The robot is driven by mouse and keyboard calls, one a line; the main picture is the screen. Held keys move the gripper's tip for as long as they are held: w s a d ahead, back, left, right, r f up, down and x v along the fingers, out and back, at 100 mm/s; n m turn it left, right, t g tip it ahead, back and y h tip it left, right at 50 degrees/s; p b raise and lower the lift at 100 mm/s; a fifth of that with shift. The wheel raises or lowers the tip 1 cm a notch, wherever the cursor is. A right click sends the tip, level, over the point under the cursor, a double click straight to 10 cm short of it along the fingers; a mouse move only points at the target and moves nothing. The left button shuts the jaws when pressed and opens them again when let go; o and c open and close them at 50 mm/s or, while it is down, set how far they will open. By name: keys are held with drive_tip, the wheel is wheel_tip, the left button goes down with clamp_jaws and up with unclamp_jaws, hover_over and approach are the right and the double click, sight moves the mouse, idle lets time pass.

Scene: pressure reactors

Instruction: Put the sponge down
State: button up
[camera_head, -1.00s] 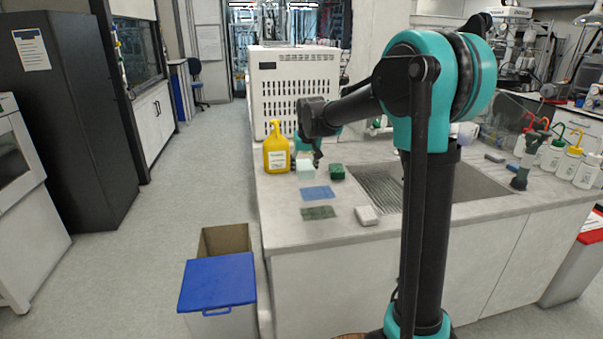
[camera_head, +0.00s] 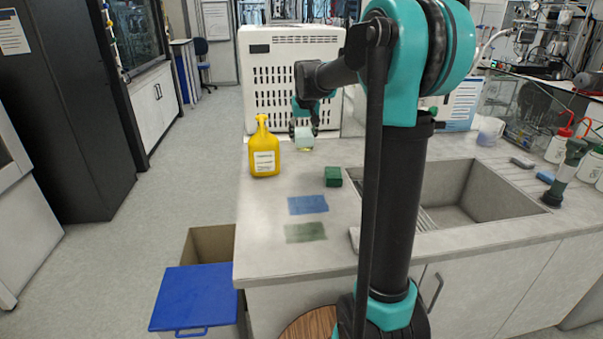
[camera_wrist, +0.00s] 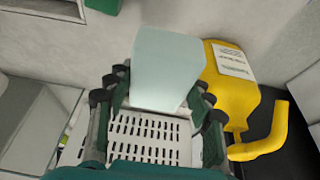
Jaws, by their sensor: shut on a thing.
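A pale, whitish-blue block, which I take for the sponge (camera_head: 304,140), is in my gripper (camera_head: 304,130), just right of the yellow bottle (camera_head: 263,155) over the back of the counter. In the wrist view the sponge (camera_wrist: 167,62) sits between the dark fingers of my gripper (camera_wrist: 163,97), which is shut on it. The sponge appears a little above the counter (camera_head: 270,195), but contact beneath it is hard to tell. A dark green block (camera_head: 333,176) lies on the counter nearer the front.
A blue cloth (camera_head: 308,205) and a green cloth (camera_head: 305,232) lie flat toward the counter's front. The sink (camera_head: 470,195) is at right. A white perforated cabinet (camera_head: 290,75) stands behind. A blue-lidded bin (camera_head: 195,297) is below the left edge. Bare counter lies around the cloths.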

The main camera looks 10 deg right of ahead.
sight(302, 177)
wheel_tip(302, 177, down, 15)
drive_tip(key=shift+f, duration=0.1)
idle(0.4)
drive_tip(key=shift+f, duration=0.15)
drive_tip(key=o, duration=1.1)
drive_tip(key=v, duration=1.2)
drive_tip(key=shift+s, duration=0.1)
